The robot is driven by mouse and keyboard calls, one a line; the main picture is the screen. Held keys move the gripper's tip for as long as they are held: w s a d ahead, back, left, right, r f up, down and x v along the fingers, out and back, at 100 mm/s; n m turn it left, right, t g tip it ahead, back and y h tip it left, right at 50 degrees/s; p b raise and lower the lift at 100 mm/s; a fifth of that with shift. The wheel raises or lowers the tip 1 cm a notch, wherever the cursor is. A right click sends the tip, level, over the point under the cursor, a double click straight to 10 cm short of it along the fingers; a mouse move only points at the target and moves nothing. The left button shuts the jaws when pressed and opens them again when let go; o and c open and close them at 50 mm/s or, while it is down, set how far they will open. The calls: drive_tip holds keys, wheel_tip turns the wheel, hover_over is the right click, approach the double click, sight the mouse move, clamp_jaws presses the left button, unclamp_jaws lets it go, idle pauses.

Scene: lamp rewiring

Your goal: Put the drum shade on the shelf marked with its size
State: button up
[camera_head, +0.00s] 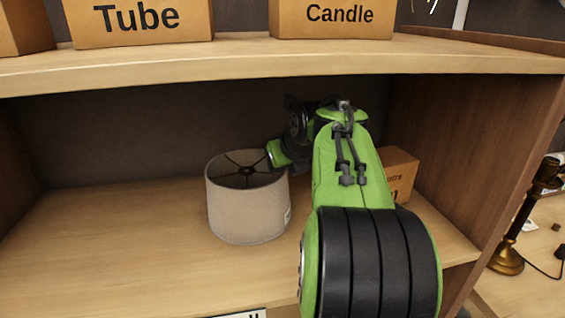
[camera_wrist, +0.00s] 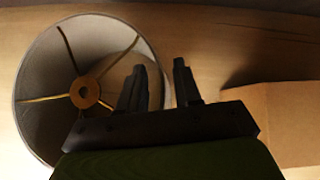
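The beige drum shade (camera_head: 247,205) stands upright on the bare wooden shelf board (camera_head: 120,245), left of my arm, with a small pale tag low on its right side. In the wrist view the shade (camera_wrist: 45,75) shows its open top, spokes and brass ring. My gripper (camera_wrist: 163,75) is open at the shade's right rim, with one finger over the inside and the other outside; contact is unclear. In the head view my arm hides the fingers. A white label (camera_head: 240,315) on the shelf's front edge is mostly cut off, so its size marking cannot be read.
A cardboard box (camera_head: 400,172) stands right of my arm on the same shelf. The upper board (camera_head: 250,62) holds boxes marked Tube (camera_head: 140,22) and Candle (camera_head: 335,18). The shelf is free left of the shade. A brass lamp base (camera_head: 508,258) stands outside, right of the side panel.

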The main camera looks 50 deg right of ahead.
drive_tip(key=p+v, duration=0.3)
drive_tip(key=v, duration=0.2)
drive_tip(key=shift+w+r+p, duration=0.1)
drive_tip(key=shift+r+p, duration=0.25)
drive_tip(key=s+a, duration=0.5)
drive_tip(key=s, duration=0.6)
drive_tip(key=shift+a+f, duration=0.15)
drive_tip(key=shift+f, duration=0.15)
